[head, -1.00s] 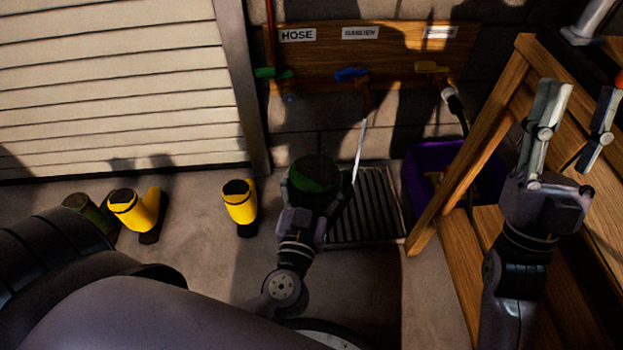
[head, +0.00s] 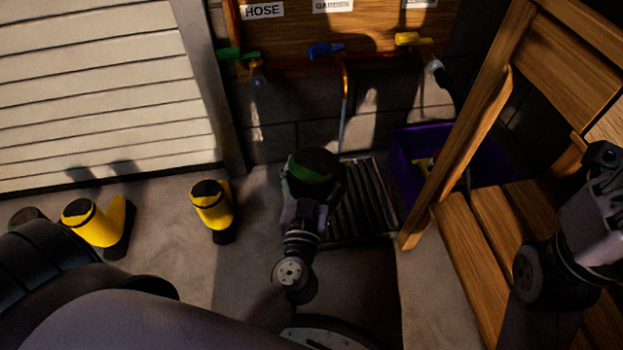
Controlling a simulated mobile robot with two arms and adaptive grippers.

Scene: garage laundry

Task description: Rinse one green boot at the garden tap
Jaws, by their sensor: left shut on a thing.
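The green boot (head: 311,168), dark with a bright green band, is held in my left gripper (head: 306,205) over the drain's left side. The gripper is shut on it; the fingertips are largely hidden. The garden tap has a blue handle (head: 325,50) below the GARDEN label (head: 332,6). A thin pale stream (head: 343,125) comes down from it, ending at the boot's upper right edge in the picture; I cannot tell whether it touches the boot. Another green boot (head: 27,216) stands at the far left, partly hidden. My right gripper (head: 600,212) is at the right edge, fingers not clearly visible.
The slatted floor drain (head: 365,205) lies under the taps. The green-handled hose tap (head: 238,54) and a yellow-handled tap (head: 413,39) flank the blue one. Two yellow boots (head: 92,222) (head: 211,205) stand left. A purple crate (head: 402,160) and wooden bench (head: 455,150) stand right.

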